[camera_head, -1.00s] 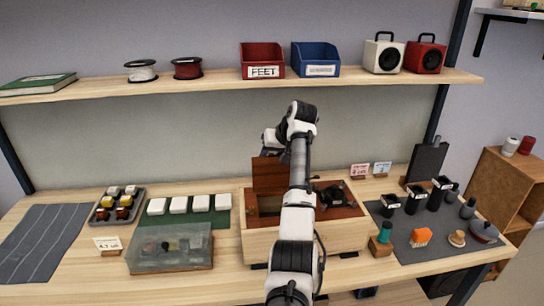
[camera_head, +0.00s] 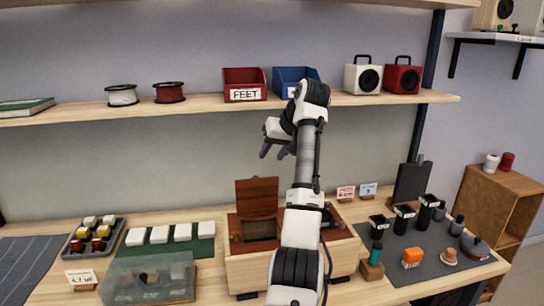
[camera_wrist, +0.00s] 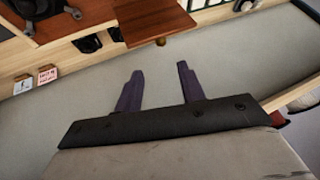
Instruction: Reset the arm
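My gripper (camera_head: 275,151) is raised above the back of the bench, in front of the grey back panel and below the shelf. In the wrist view its two purple fingers (camera_wrist: 160,92) are spread apart with nothing between them. My arm rises from the bottom of the head view and hides part of the wooden speaker box (camera_head: 245,268) on the bench. The box's brown hinged panel (camera_head: 257,197) stands upright, left of my arm. It also shows at the top of the wrist view (camera_wrist: 155,20), beyond the fingers.
The upper shelf (camera_head: 200,106) holds spools, a red FEET bin (camera_head: 245,85), a blue bin (camera_head: 292,78) and two small speakers. On the bench are a tray (camera_head: 95,237) with small parts, white blocks, a clear-lidded case (camera_head: 150,277) and a grey mat (camera_head: 425,245) with black containers.

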